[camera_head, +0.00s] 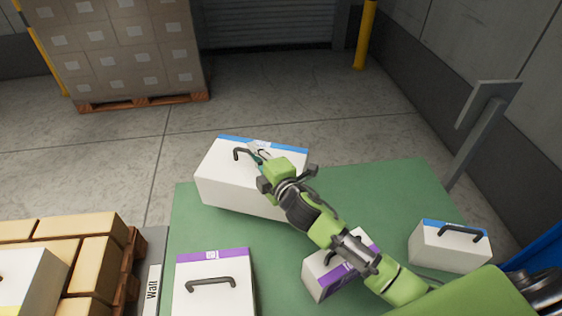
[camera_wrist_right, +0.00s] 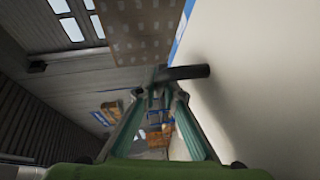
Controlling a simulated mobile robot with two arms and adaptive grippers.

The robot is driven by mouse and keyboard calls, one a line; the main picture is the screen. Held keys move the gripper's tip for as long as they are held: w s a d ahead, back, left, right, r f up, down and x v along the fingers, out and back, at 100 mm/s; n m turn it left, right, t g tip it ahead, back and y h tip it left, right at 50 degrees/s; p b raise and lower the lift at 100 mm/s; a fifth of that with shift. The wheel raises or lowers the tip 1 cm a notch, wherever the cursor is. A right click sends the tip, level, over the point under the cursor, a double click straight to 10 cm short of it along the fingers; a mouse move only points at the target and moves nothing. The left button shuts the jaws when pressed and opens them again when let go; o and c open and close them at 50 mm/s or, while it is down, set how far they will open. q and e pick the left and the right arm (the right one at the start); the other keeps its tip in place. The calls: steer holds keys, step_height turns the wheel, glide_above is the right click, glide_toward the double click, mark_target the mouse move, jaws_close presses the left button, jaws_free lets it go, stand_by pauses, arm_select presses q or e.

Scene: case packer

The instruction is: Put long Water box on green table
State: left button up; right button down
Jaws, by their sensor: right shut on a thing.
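The long white box with a blue stripe (camera_head: 228,182), which I take as the long Water box, is at the far left part of the green table (camera_head: 385,195). My right gripper (camera_head: 255,155) is shut on its dark handle. In the right wrist view the fingers (camera_wrist_right: 160,85) close around the handle (camera_wrist_right: 188,73), with the white box side (camera_wrist_right: 250,80) at the right. I cannot tell whether the box bottom touches the table; my right arm covers part of it. My left gripper is out of view.
A purple-striped white box (camera_head: 215,285) stands at the table's front left. A smaller one (camera_head: 320,275) is partly behind my arm. A short blue-striped box (camera_head: 448,248) is at the right. A pallet of cartons (camera_head: 75,250) is at the left. A grey post (camera_head: 475,140) rises at the right.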

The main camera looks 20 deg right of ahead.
step_height(320, 180, down, 4)
steer(key=shift+b, duration=0.4)
steer(key=shift+a+f+b, duration=0.1)
steer(key=shift+f+b, duration=0.55)
steer(key=shift+f, duration=1.8)
steer(key=c, duration=2.3)
jaws_free()
steer(key=shift+s+f, duration=0.1)
steer(key=shift+f, duration=0.15)
steer(key=shift+c, duration=0.2)
steer(key=shift+o, duration=0.9)
steer(key=shift+s, duration=0.1)
steer(key=v, duration=1.2)
